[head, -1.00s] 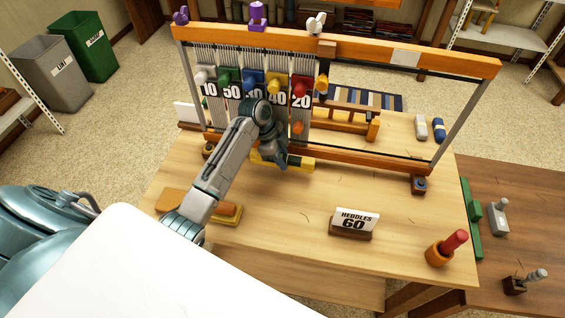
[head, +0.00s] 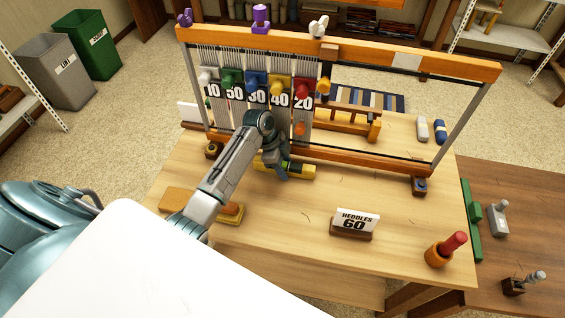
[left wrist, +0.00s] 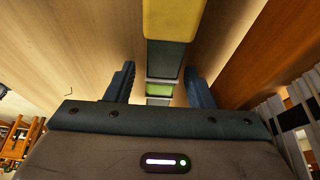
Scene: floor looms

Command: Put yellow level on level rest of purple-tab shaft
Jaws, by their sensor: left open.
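The yellow level (head: 306,172) lies on the wooden table just in front of the loom's lower beam. My left gripper (head: 280,172) is down at the level's middle and hides part of it. In the left wrist view the level (left wrist: 176,18) runs between the two open fingers of my left gripper (left wrist: 160,88), with its green vial between them. A gap shows beside each finger. I cannot tell which part is the level rest. My right gripper is not in view.
Numbered shafts with coloured knobs (head: 256,80) hang in the loom, close behind my left gripper. The table's middle right is clear.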

